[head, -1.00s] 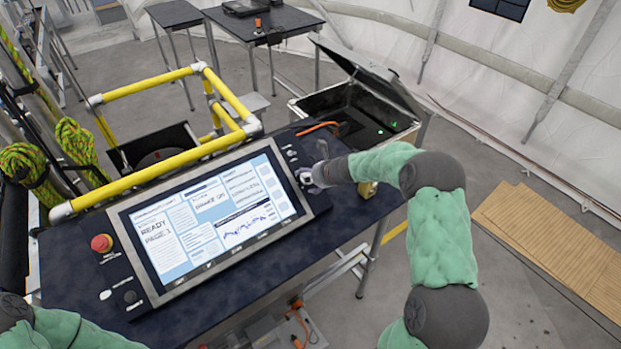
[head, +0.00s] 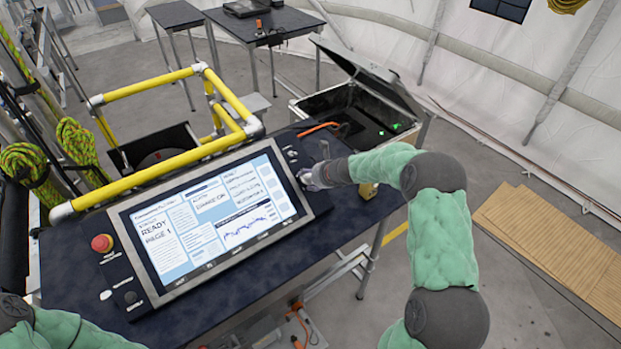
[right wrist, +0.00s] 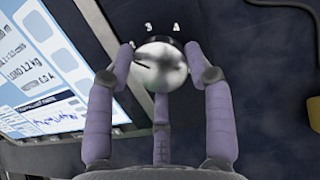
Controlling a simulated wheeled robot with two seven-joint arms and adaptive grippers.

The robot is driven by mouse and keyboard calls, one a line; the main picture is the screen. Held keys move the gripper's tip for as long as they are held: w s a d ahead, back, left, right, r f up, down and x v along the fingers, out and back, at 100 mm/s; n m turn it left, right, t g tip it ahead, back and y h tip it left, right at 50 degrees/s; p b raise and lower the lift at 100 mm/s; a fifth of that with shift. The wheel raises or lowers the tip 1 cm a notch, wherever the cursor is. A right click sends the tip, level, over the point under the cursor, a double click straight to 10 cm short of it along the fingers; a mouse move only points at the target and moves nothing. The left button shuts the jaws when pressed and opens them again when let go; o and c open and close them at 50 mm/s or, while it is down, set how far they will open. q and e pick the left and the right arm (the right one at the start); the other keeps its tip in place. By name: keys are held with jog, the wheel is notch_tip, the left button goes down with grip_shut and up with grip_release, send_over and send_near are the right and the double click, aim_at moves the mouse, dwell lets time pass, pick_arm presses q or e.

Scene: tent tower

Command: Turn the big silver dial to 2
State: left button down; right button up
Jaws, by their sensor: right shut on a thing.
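The big silver dial (right wrist: 160,68) shows in the right wrist view as a round shiny knob with a dark pointer line towards its left. Marks "3" and "A" stand on the dark panel above it; a "2" cannot be made out. My right gripper (right wrist: 163,75) is shut on the dial, its purple-grey fingers around the rim. In the head view my right gripper (head: 312,177) is at the right edge of the console (head: 322,203) and hides most of the dial. My left gripper is not in view; only a green-sleeved part of my left arm shows at the bottom left.
The console screen (head: 215,219) reads "READY PAGE 1". A red button (head: 102,243) is on its left side. Yellow rails (head: 150,178) run behind it. An open case (head: 360,115) stands behind my right gripper. The dark table (head: 75,270) is bare at the left.

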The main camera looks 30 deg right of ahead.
jog(key=o, duration=1.1)
jog(key=shift+s+f, duration=0.1)
jog(key=shift+f, duration=0.1)
jog(key=shift+o, duration=0.3)
jog(key=shift+d, duration=0.15)
jog(key=shift+r, duration=0.1)
jog(key=shift+s+r, duration=0.25)
jog(key=shift+r, duration=0.1)
jog(key=v, duration=1.1)
jog(key=shift+f, duration=0.1)
